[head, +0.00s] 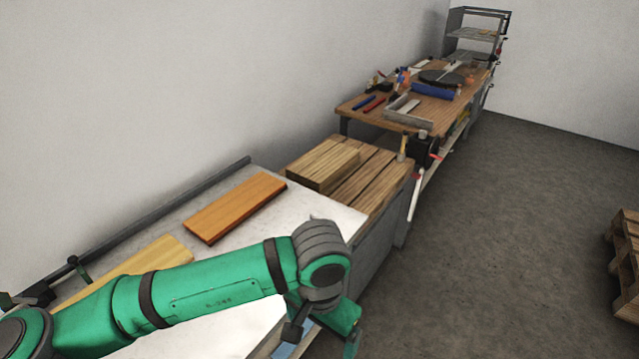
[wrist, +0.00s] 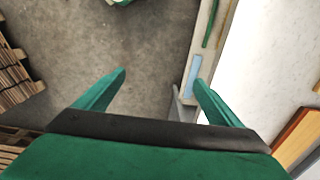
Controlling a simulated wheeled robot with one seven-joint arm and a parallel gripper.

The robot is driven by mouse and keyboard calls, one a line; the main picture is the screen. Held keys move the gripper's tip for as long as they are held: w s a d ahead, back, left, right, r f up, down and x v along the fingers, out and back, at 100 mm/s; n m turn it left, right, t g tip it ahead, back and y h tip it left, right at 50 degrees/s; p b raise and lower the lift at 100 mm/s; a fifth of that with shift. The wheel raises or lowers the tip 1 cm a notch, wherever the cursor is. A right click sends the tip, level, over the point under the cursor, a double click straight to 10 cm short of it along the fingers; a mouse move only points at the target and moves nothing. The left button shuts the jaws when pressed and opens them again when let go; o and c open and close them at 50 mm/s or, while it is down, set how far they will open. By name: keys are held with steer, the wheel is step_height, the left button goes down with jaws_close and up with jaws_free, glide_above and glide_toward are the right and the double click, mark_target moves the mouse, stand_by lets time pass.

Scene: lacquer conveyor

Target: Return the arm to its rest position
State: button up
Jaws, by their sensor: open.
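My green arm reaches across the front of the white conveyor table in the head view, bent down at a grey joint. In the wrist view my gripper (wrist: 160,82) is open, its two green fingers apart with nothing between them. Bare floor and the conveyor's edge show beyond the fingers. In the head view the fingertips are not clearly visible, as the arm's end hangs by the conveyor's near edge.
An orange-brown board (head: 235,206) and a pale yellow board (head: 140,268) lie on the white conveyor (head: 325,212). A pallet (head: 625,260) stands right. The floor (head: 500,230) between is clear.

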steer(key=w+d+r+m+t+h, duration=0.1)
steer(key=w+d+r+h, duration=0.2)
steer(key=d, duration=0.7)
steer(key=w+d+r+m+t+h, duration=0.1)
steer(key=d+r+h, duration=0.3)
steer(key=d, duration=0.6)
steer(key=w+d+r+n+t+h, duration=0.45)
steer(key=d+r+t+h, duration=0.25)
steer(key=r+h, duration=0.25)
steer(key=a+f+n+t+y, duration=0.9)
steer(key=a+f+n+t, duration=0.1)
steer(key=a+f, duration=0.1)
steer(key=s+a+f+n+y, duration=0.2)
steer(key=s+a+f+y, duration=0.3)
steer(key=f, duration=0.4)
steer(key=s+a+f+m+g+y, duration=0.1)
steer(key=s+a+f+m, duration=0.1)
steer(key=s, duration=0.6)
steer(key=s+a+f+m+g, duration=0.1)
steer(key=s+a+f+m, duration=0.2)
steer(key=s+a+f, duration=0.2)
steer(key=s+a+f+m+g+y, duration=0.1)
steer(key=s+a+f+m, duration=0.1)
steer(key=s, duration=1)
steer(key=shift+a+f+g+y, duration=0.4)
steer(key=shift+a+f, duration=0.25)
steer(key=shift+a, duration=0.55)
